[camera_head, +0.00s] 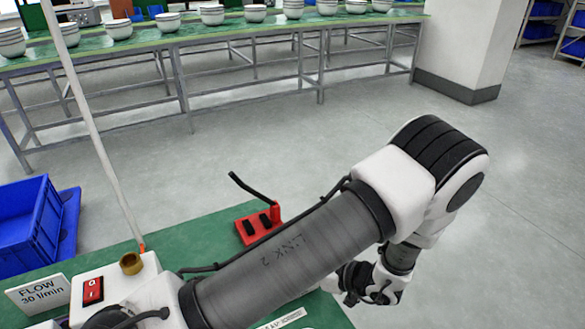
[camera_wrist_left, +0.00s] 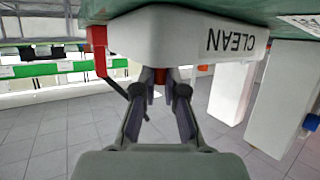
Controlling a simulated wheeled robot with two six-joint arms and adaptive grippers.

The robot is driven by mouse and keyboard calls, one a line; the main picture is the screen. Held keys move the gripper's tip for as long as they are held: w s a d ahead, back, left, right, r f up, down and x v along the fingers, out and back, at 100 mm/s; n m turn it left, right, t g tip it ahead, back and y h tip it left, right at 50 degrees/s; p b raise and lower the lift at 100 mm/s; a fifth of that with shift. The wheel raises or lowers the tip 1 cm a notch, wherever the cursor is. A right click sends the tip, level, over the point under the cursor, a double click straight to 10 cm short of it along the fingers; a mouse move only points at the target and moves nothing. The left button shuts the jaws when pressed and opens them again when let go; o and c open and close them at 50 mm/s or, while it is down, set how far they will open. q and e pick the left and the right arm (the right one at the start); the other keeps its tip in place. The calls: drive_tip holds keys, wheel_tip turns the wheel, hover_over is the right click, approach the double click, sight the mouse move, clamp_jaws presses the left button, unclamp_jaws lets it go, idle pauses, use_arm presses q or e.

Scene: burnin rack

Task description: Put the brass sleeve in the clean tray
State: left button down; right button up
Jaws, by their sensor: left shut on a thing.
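A brass ring, looking like the brass sleeve (camera_head: 131,263), sits on top of a white box-shaped unit (camera_head: 120,285) at the lower left of the head view. My left gripper (camera_head: 372,292) is at the right of the green table, partly hidden by its own wrist. My right gripper is out of view.
A red block with a black lever (camera_head: 258,224) stands on the green table (camera_head: 205,235) behind my arm. A thin white tube (camera_head: 90,125) rises near the brass ring. A FLOW sign (camera_head: 38,295) and blue crate (camera_head: 28,225) are at left.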

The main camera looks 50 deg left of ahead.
use_arm(q)
drive_tip(key=shift+a+f, duration=0.3)
drive_tip(key=shift+d, duration=0.2)
drive_tip(key=c, duration=1.3)
unclamp_jaws()
drive_tip(key=shift+d, duration=0.1)
drive_tip(key=shift+o, duration=0.3)
drive_tip(key=shift+f, duration=0.1)
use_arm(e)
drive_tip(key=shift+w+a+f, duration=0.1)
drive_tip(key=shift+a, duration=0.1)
use_arm(q)
drive_tip(key=shift+a, duration=0.2)
